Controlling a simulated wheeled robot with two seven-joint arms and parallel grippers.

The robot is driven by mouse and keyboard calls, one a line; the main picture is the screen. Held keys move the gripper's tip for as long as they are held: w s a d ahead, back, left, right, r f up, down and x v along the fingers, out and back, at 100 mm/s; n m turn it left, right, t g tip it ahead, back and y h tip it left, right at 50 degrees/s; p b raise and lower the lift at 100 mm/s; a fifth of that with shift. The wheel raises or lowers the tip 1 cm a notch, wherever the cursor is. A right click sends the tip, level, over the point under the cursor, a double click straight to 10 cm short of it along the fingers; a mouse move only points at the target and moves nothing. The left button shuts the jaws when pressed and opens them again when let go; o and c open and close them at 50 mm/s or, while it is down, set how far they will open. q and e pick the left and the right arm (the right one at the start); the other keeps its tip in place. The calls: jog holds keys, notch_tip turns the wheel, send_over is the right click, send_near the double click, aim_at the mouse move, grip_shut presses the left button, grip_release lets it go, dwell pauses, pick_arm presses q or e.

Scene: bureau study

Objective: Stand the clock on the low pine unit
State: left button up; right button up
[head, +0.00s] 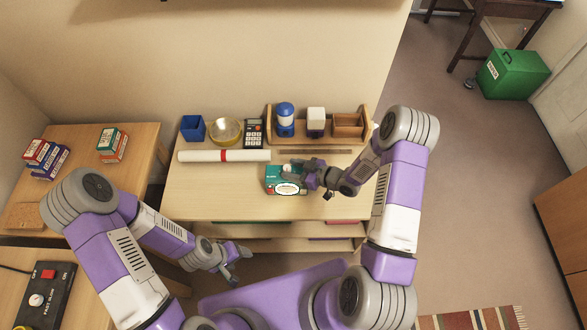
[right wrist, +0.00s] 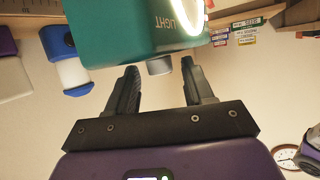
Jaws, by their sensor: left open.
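A round white-faced clock with a brown rim (right wrist: 287,157) shows at the lower right of the right wrist view, against the pale wall; I cannot make it out in the head view. A pine unit with open shelves below (head: 225,205) stands in the middle; I cannot tell whether it is the low one. My left gripper (head: 240,262) is open and empty in front of the unit.
A white roll (head: 200,156) lies in front. A side table (head: 75,150) at left bears small boxes.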

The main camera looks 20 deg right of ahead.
jog(key=shift+r, duration=0.1)
jog(key=shift+s+d+r, duration=0.15)
jog(key=shift+d, duration=0.05)
jog(key=p+v, duration=0.2)
jog(key=v, duration=0.9)
jog(key=shift+s+d, duration=0.2)
